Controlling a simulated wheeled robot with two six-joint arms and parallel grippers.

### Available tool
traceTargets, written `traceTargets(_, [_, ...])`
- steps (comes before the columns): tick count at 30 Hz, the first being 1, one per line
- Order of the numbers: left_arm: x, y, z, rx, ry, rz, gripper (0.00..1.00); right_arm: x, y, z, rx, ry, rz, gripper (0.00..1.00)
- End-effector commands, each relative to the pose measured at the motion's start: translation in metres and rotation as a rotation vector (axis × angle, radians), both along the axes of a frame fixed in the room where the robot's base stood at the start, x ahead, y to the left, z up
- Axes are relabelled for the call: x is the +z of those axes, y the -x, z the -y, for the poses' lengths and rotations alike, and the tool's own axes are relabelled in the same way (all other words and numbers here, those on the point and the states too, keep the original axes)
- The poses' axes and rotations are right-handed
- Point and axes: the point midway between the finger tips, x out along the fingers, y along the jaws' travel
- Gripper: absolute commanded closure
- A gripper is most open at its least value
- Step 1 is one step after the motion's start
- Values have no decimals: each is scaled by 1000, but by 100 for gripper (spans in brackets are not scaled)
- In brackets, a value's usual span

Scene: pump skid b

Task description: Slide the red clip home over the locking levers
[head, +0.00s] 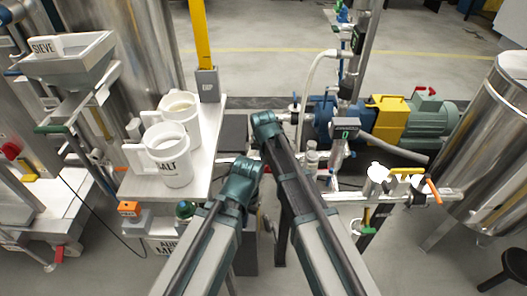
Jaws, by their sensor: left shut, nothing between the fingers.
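I cannot make out the red clip for certain. A small red piece (426,89) shows above the green motor, but its shape is too small to identify. The locking levers are also too small to tell among the fittings (311,157) right of my arms. My left gripper (267,221) is small and mostly hidden between my two arm links, low in the middle of the head view. It is shut and empty, apart from the fittings. My right arm reaches up the middle, and its fingers do not show.
A bench (203,183) with two white jugs (168,158) stands left of my arms. A blue pump (322,112) with a yellow guard (388,119) and green motor (425,120) is at the back right. A pipe with a yellow handle (407,171) and a steel tank (492,135) stand right.

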Motion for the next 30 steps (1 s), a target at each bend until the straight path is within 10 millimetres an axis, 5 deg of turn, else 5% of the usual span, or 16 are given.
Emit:
traceTargets(14, [1,0,0,0,0,0,100,1,13,0,-1,0,0,100])
traceTargets(24, [1,0,0,0,0,0,100,1,62,1,1,0,-1,100])
traceTargets(30, [1,0,0,0,0,0,100,0,63,0,0,0,-6,100])
